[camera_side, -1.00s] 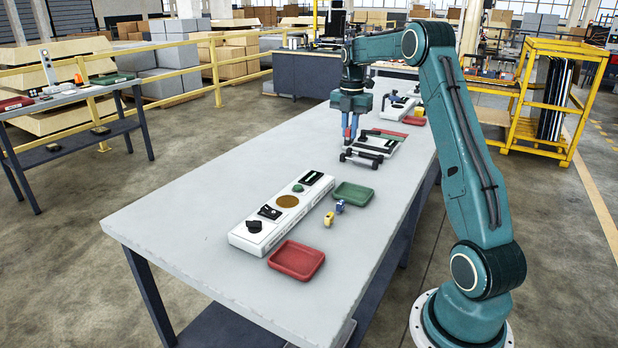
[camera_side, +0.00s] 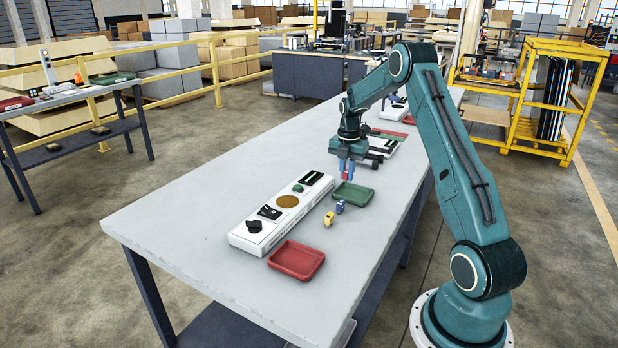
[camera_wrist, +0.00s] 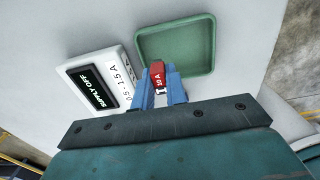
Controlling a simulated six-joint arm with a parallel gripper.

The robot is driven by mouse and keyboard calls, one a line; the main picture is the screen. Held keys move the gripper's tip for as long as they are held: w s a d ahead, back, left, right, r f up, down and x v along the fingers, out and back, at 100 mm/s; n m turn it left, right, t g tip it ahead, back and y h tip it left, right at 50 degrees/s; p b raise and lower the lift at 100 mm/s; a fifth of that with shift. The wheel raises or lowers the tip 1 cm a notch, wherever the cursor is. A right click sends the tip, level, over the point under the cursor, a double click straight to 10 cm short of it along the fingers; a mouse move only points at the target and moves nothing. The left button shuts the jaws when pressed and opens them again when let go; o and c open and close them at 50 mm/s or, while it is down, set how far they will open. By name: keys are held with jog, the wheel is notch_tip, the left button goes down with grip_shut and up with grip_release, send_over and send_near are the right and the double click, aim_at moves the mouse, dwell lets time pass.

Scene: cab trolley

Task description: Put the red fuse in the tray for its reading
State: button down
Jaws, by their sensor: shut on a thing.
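My gripper (camera_side: 347,174) is above the far edge of the green tray (camera_side: 355,199), apart from it. In the wrist view my gripper (camera_wrist: 159,90) is shut on a red fuse (camera_wrist: 157,71) marked 10 A, held between the blue fingertips. The green tray (camera_wrist: 206,31) lies just ahead of the fuse there, and its visible floor is empty. A red tray (camera_side: 297,262) sits at the table's near end and looks empty. A white test panel (camera_side: 240,238) lies left of the trays. Its display (camera_wrist: 95,88) reads SUPPLY OFF.
A yellow fuse (camera_side: 329,219) and a blue fuse (camera_side: 340,207) stand between the two trays. Dark and white items lie on the table behind my gripper. The left side of the grey table (camera_side: 200,190) is clear.

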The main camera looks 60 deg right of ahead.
aim_at(346, 193)
jog(key=shift+f, duration=0.1)
jog(key=shift+f, duration=2.05)
jog(key=shift+f, duration=0.2)
jog(key=c, duration=1.7)
grip_release()
jog(key=shift+r, duration=0.1)
notch_tip(346, 193, up, 12)
jog(key=shift+r, duration=0.1)
jog(key=shift+a+r, duration=0.1)
